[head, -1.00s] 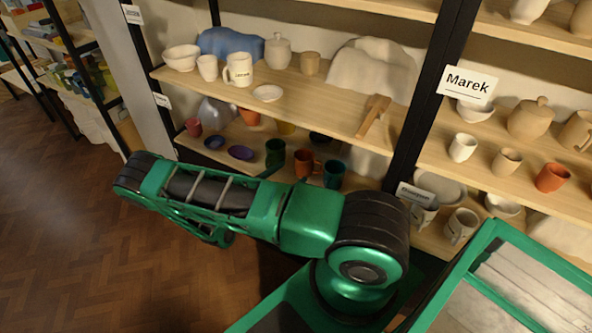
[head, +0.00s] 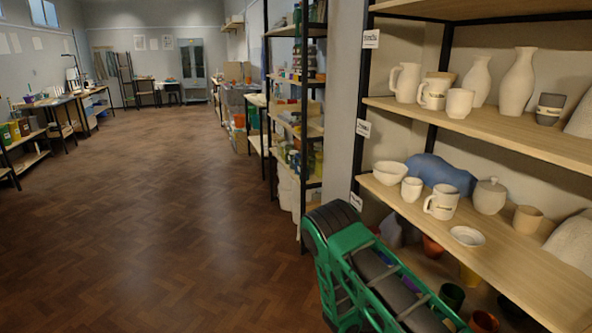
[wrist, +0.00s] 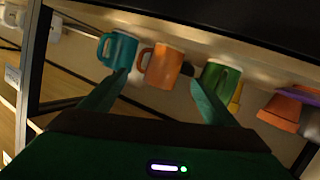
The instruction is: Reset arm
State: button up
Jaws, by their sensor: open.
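My gripper (wrist: 160,92) shows in the wrist view with its two green fingers spread apart and nothing between them. Beyond the fingers are a teal mug (wrist: 117,50), an orange mug (wrist: 163,66) and a green mug (wrist: 220,77), which appear tilted in this view. I cannot tell how far the fingertips are from them. In the head view my green arm (head: 350,270) is at the lower right, in front of the shelf. The gripper itself is out of that view.
A wooden shelf unit (head: 480,229) on the right holds white mugs, vases and bowls, close to my arm. Another shelf (head: 298,125) stands behind it. The wooden floor (head: 170,220) on the left is clear. Work tables (head: 62,105) line the far left wall.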

jog(key=s+a+r+n+t+y, duration=0.2)
jog(key=s+a+r+n+y, duration=0.25)
jog(key=r, duration=0.65)
jog(key=s+a+r+n+t+y, duration=0.25)
jog(key=a+r+n+y, duration=0.35)
jog(key=r, duration=0.6)
jog(key=s+a+r+n+t+y, duration=0.1)
jog(key=s+a+r+n+y, duration=0.4)
jog(key=r, duration=0.6)
jog(key=s+d+f+m+g, duration=0.1)
jog(key=s+d+m+g, duration=0.1)
jog(key=s+d, duration=0.3)
jog(key=s+d+m+g, duration=0.2)
jog(key=s+d, duration=0.4)
jog(key=s, duration=0.5)
jog(key=shift+d+f+m, duration=0.25)
jog(key=shift+f+m, duration=0.1)
jog(key=shift+m, duration=0.3)
jog(key=shift+g, duration=0.25)
